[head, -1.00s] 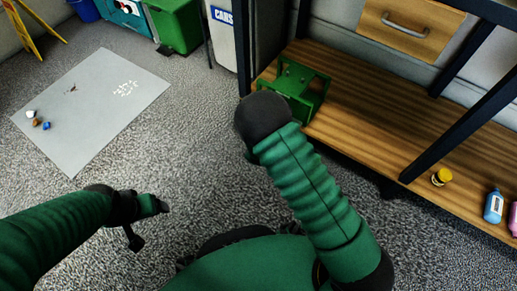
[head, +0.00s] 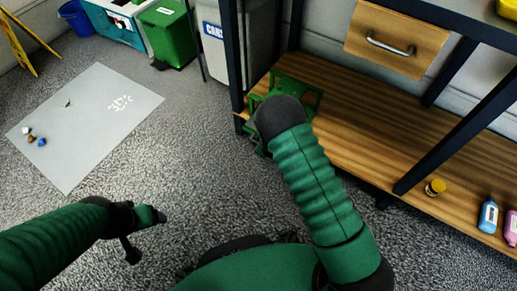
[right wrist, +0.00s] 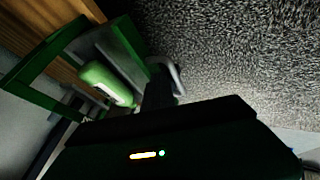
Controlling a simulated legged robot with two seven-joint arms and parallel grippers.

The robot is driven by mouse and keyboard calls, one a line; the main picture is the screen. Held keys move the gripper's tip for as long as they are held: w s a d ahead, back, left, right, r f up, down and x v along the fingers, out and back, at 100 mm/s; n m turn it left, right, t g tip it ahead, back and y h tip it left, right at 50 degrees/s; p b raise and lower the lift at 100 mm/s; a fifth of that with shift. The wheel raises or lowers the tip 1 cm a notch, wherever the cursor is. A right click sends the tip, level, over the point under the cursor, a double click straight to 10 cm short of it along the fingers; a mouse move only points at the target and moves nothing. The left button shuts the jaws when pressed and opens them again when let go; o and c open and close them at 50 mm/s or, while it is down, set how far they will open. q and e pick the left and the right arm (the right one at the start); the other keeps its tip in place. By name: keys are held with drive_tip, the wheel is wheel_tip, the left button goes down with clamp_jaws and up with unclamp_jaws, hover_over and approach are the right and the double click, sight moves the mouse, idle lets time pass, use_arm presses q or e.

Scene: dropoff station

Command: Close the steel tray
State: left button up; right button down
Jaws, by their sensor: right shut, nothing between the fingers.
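A green open frame (head: 313,97) sits at the left end of the wooden lower shelf, partly hidden by my right arm. It also shows in the right wrist view (right wrist: 45,72), with a green rounded body with a white label (right wrist: 105,82) beside it. I cannot tell whether this frame is the steel tray; no bare-steel tray is visible. My right gripper (right wrist: 160,92) is shut and empty close to the frame; a grey curved piece shows beside it. In the head view my right forearm hides it. My left gripper (head: 146,233) is open and empty above the carpet.
A wooden drawer (head: 385,35) with a metal handle hangs above the shelf (head: 365,110). Dark posts (head: 455,120) frame the shelf. A yellow jar (head: 435,188) and a blue bottle (head: 488,215) stand right. A grey mat (head: 85,125) lies on open carpet.

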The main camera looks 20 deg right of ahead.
drive_tip(key=w+d, duration=0.2)
drive_tip(key=d, duration=0.1)
drive_tip(key=w+d, duration=0.3)
drive_tip(key=shift+w+d+r, duration=0.1)
drive_tip(key=shift+d+r, duration=0.05)
drive_tip(key=shift+r, duration=0.1)
